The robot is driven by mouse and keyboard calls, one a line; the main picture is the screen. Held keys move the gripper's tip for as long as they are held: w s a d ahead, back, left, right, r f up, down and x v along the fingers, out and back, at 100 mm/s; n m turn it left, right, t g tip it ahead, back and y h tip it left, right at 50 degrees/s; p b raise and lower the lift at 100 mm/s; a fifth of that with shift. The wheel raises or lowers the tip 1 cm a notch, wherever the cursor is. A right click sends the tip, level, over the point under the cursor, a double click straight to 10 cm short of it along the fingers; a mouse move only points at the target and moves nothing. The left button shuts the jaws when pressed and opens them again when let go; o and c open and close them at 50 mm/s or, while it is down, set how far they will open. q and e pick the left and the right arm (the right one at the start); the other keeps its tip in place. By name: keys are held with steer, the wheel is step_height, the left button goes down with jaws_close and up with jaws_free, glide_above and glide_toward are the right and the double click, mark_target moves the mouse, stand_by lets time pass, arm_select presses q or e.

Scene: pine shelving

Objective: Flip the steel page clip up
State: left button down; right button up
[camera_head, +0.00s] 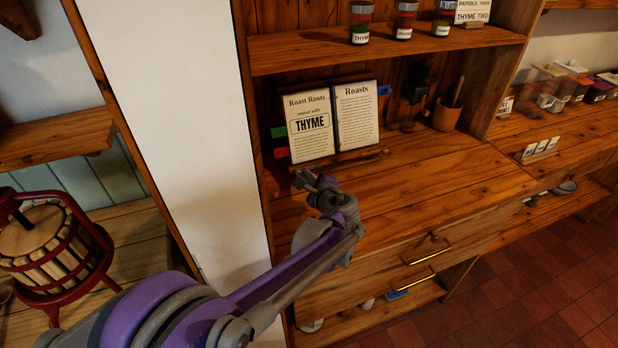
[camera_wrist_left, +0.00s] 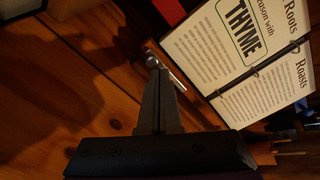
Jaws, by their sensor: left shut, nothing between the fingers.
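An open recipe book (camera_head: 333,120) stands tilted back on a wooden stand (camera_head: 350,160) on the counter. Its left page names THYME, and the page also shows in the left wrist view (camera_wrist_left: 225,50). The steel page clip (camera_wrist_left: 175,77) looks like a short bright rod with a round end, low at the page's bottom edge. I cannot make it out in the head view. My left gripper (camera_head: 303,179) is shut and empty, just in front of the stand's left part. In the left wrist view its fingertips (camera_wrist_left: 157,72) are at the clip's round end; I cannot tell whether they touch.
Green and red tabs (camera_head: 280,142) stick out left of the book. A wooden cup (camera_head: 446,115) stands to the right. A shelf with spice jars (camera_head: 404,20) runs above. The counter (camera_head: 430,185) in front is clear. A white panel (camera_head: 185,110) stands at left.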

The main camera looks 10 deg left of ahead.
arm_select(q)
steer(key=shift+w+a+r+m, duration=0.1)
steer(key=shift+r+m, duration=0.1)
steer(key=shift+m, duration=0.3)
steer(key=m, duration=0.1)
steer(key=r+m, duration=0.1)
steer(key=shift+w+r+m, duration=0.1)
steer(key=shift+w+m, duration=0.15)
steer(key=shift+m, duration=0.15)
steer(key=shift+w+r+m, duration=0.25)
steer(key=shift+r+m, duration=0.15)
steer(key=shift+m, duration=0.6)
steer(key=shift+w+r+m, duration=0.2)
steer(key=shift+r+m, duration=0.2)
steer(key=shift+m, duration=0.6)
steer(key=m, duration=0.2)
steer(key=w+d+r+m, duration=0.1)
steer(key=m, duration=0.1)
steer(key=w+d+m, duration=0.1)
steer(key=m, duration=0.2)
steer(key=shift+r+b, duration=0.35)
steer(key=shift+r, duration=0.1)
